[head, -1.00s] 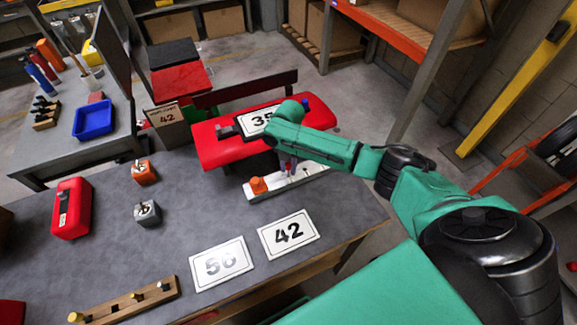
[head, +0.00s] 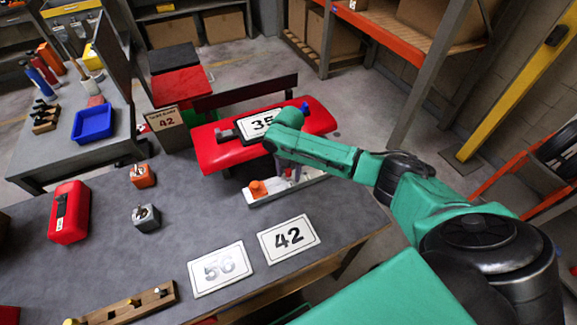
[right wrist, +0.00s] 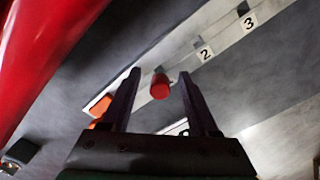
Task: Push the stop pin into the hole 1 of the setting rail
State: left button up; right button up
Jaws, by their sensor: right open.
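The setting rail (head: 310,181) is a pale bar on the grey table, partly hidden under my right arm. In the right wrist view the rail (right wrist: 222,32) shows square holes beside tags 2 and 3; no tag 1 is visible. A red-capped stop pin (right wrist: 160,87) shows between the fingers of my right gripper (right wrist: 159,76), which are open and apart from it. How deep the pin sits cannot be told. An orange block (head: 258,188) is at the rail's left end and also shows in the right wrist view (right wrist: 101,106). My left gripper is out of view.
A red kart part with a 35 plate (head: 215,153) lies close behind the rail. A wooden pin holder (head: 128,306), grey block (head: 146,217) and red box (head: 69,213) are to the left.

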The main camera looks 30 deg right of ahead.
aim_at(288, 170)
notch_tip(288, 170, up, 14)
jog(key=b, duration=0.1)
jog(key=shift+b, duration=0.4)
